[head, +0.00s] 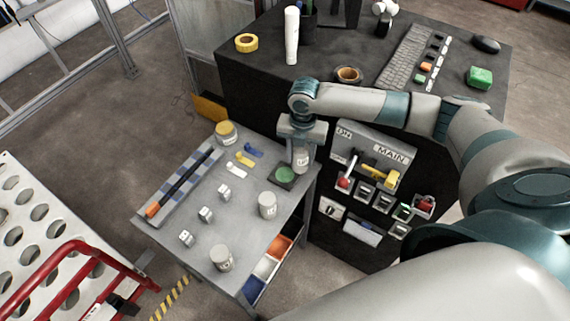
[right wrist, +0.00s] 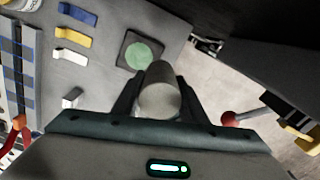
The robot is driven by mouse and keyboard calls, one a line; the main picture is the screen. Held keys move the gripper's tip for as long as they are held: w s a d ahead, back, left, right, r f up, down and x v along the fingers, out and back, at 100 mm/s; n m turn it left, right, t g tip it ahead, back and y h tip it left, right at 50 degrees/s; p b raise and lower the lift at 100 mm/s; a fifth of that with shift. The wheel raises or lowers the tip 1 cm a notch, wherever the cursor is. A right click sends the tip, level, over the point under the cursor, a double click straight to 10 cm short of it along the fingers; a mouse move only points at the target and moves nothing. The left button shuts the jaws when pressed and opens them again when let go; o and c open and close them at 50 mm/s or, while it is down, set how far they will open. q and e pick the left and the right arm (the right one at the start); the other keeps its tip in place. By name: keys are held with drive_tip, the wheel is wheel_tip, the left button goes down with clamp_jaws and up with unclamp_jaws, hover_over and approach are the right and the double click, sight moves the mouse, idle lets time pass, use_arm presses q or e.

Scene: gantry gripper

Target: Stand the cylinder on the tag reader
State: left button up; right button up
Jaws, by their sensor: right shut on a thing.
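The tag reader (head: 284,175) is a dark square pad with a green disc, lying on the grey table near its right edge. It also shows in the right wrist view (right wrist: 140,52), just beyond the held cylinder. My right gripper (head: 301,148) is shut on a pale grey cylinder (head: 300,160), which looks upright. The right wrist view shows this cylinder (right wrist: 160,92) between the two fingers. It is beside the reader in both views; its height above the table is hard to tell. My left gripper is not in view.
Two other pale cylinders (head: 267,205) (head: 221,258) stand on the table (head: 200,232). Small white blocks (head: 206,214), coloured clips (head: 244,159), a yellow-topped jar (head: 226,132) and a blue-grey strip (head: 180,188) lie around. A dark cabinet with a switch panel (head: 370,160) stands right.

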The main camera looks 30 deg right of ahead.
drive_tip(key=shift+w+a+f+b, duration=0.7)
drive_tip(key=shift+w+a+f, duration=0.1)
drive_tip(key=shift+w, duration=0.25)
drive_tip(key=shift+w+a+f+b, duration=0.65)
drive_tip(key=shift+w+a, duration=0.15)
drive_tip(key=shift+w, duration=0.2)
wheel_tip(320, 180, down, 4)
drive_tip(key=b, duration=0.4)
drive_tip(key=shift+f, duration=0.1)
drive_tip(key=o, duration=1.4)
drive_tip(key=shift+s, duration=0.1)
